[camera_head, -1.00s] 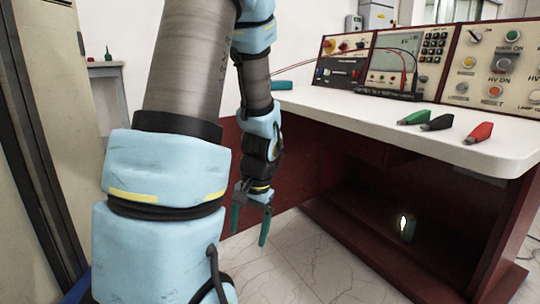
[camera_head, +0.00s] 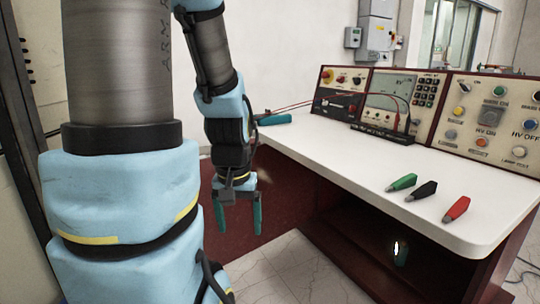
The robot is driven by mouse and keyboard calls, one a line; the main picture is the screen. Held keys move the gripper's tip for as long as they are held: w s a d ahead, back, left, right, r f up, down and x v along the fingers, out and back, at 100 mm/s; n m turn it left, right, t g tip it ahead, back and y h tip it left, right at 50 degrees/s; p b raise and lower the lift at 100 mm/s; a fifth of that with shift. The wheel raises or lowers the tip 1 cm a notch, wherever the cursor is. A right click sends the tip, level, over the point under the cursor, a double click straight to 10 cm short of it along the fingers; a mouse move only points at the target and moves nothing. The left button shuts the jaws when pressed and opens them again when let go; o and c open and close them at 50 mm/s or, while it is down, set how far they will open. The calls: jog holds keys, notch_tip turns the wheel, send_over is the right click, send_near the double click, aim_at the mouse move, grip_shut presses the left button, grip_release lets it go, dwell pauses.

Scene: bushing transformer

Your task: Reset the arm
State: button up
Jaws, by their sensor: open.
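My arm fills the left of the view, with blue covers and grey links. My gripper (camera_head: 239,215) hangs at its end, fingers pointing down. Its two teal fingers stand apart with nothing between them. It is to the left of the white-topped desk (camera_head: 330,160), in front of the desk's dark red side panel. It touches nothing that I can see.
Green (camera_head: 403,182), black (camera_head: 426,190) and red (camera_head: 457,208) clips lie on the desk's right part. Control panels (camera_head: 390,100) line its back edge. A teal-handled object (camera_head: 274,119) lies at the far left corner. The desk's middle is clear.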

notch_tip(320, 180, up, 24)
jog(key=p, duration=2.1)
jog(key=shift+r+p, duration=0.15)
jog(key=shift+p, duration=0.2)
jog(key=shift+o, duration=0.3)
jog(key=shift+r, duration=0.15)
jog(key=shift+o, duration=0.7)
